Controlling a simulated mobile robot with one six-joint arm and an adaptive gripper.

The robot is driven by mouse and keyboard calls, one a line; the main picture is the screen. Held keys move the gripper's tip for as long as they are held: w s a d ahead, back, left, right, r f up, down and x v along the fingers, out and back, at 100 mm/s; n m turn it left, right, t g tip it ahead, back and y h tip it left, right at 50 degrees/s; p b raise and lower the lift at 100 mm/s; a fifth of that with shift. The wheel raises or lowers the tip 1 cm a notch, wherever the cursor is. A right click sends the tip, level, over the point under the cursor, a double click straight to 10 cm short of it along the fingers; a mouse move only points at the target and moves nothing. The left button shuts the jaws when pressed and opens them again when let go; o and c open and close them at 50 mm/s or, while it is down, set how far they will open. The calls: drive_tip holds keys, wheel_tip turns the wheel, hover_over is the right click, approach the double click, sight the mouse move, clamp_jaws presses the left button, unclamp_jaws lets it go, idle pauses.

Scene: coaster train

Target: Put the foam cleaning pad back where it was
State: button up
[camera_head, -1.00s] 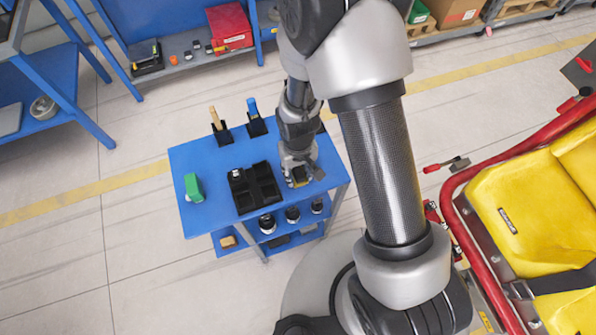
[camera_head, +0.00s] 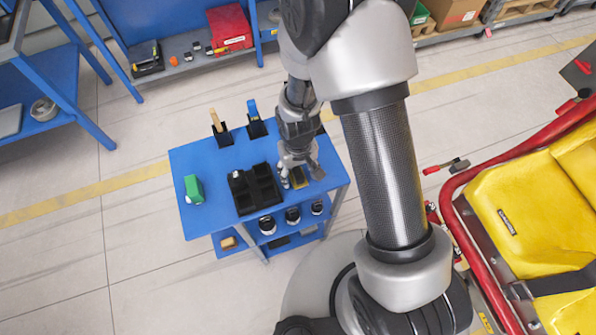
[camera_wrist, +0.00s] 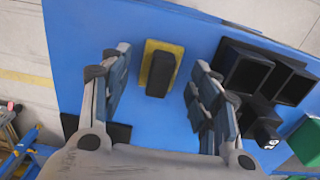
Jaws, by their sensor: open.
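The foam cleaning pad (camera_wrist: 177,52), yellow with a dark block on top, lies flat on the blue table top. In the head view the pad (camera_head: 300,183) is near the table's right side, right of the black tray. My gripper (camera_wrist: 161,62) is open, with one finger on each side of the pad and visible gaps to both. In the head view my gripper (camera_head: 299,173) is directly over the pad and partly hides it.
A black compartment tray (camera_head: 246,203) holds a small item in one compartment. A green block (camera_head: 194,189) stands at the table's left. Two dark holders (camera_head: 222,138) with brushes stand at the back. The yellow seats with red rail are at right.

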wheel_tip(320, 180, up, 12)
drive_tip(key=f+p, duration=0.1)
drive_tip(key=p, duration=0.2)
wheel_tip(320, 180, up, 9)
drive_tip(key=t, duration=0.1)
hover_over(298, 174)
drive_tip(key=d, duration=0.3)
drive_tip(key=s+d+r+m+t, duration=0.1)
drive_tip(key=s+d+r, duration=0.3)
drive_tip(key=s+r, duration=0.2)
drive_tip(key=s+d+r+m+t, duration=0.2)
drive_tip(key=s+d+r, duration=0.2)
drive_tip(key=s+r, duration=0.3)
wheel_tip(298, 174, up, 4)
drive_tip(key=shift+s+f+t, duration=0.1)
drive_tip(key=shift+s+t, duration=0.1)
drive_tip(key=shift+t, duration=0.1)
drive_tip(key=shift+f, duration=0.1)
